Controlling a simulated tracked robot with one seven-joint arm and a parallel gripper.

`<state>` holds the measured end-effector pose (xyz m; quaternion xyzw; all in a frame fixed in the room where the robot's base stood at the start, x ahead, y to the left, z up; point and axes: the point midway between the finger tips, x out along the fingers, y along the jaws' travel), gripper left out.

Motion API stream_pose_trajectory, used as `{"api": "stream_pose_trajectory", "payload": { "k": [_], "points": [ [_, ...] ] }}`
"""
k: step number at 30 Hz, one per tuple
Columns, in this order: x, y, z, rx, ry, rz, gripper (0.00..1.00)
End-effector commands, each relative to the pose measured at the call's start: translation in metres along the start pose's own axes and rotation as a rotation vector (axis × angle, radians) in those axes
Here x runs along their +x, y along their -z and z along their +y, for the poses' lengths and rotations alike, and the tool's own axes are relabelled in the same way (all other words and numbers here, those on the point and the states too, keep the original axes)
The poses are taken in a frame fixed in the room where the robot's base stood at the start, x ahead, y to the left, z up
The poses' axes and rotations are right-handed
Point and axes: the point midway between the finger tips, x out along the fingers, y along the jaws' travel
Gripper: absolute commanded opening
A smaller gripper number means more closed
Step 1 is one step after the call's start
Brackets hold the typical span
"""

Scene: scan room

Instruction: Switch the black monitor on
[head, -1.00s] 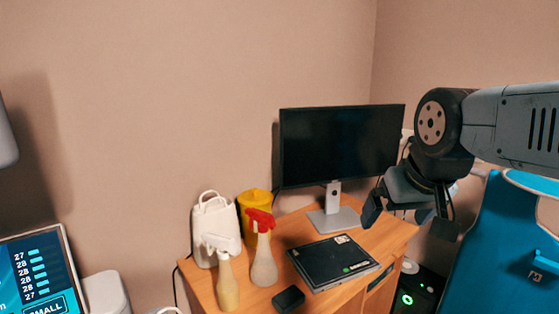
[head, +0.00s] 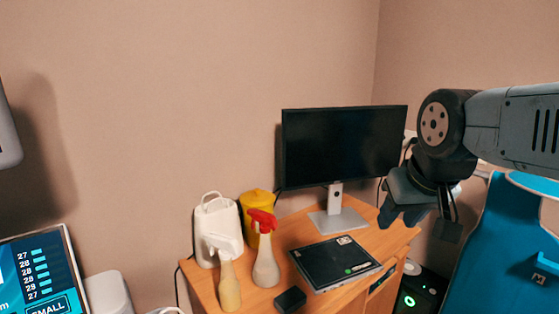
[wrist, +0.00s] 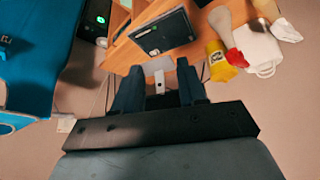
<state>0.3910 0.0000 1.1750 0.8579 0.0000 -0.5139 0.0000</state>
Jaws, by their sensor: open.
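The black monitor (head: 338,147) stands upright on a silver stand (head: 337,215) at the back of the wooden desk. Its screen is dark. My gripper (head: 390,216) is in front of the monitor's lower right corner in the head view, apart from it as far as I can tell. In the wrist view, my gripper (wrist: 160,82) points toward the monitor's stand (wrist: 158,67), with its two dark fingers apart and nothing between them. The monitor's screen does not clearly show in the wrist view. I cannot make out a power button.
A black laptop (head: 335,262) lies closed on the desk (head: 290,238). Two spray bottles, a white container (head: 217,228) and a yellow tub (head: 254,202) stand left of it. A small black box (head: 290,299) lies at the front. Blue furniture (head: 496,245) stands right.

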Motion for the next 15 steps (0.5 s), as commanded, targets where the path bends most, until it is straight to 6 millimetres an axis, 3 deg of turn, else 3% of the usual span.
{"api": "stream_pose_trajectory", "payload": {
  "k": [2,12,15],
  "points": [
    [0.0000,0.0000,0.0000,0.000,0.000,0.000,0.33],
    [0.0000,0.0000,0.0000,0.000,0.000,0.000,0.00],
    [0.0000,0.0000,0.0000,0.000,0.000,0.000,0.00]
  ]
}}
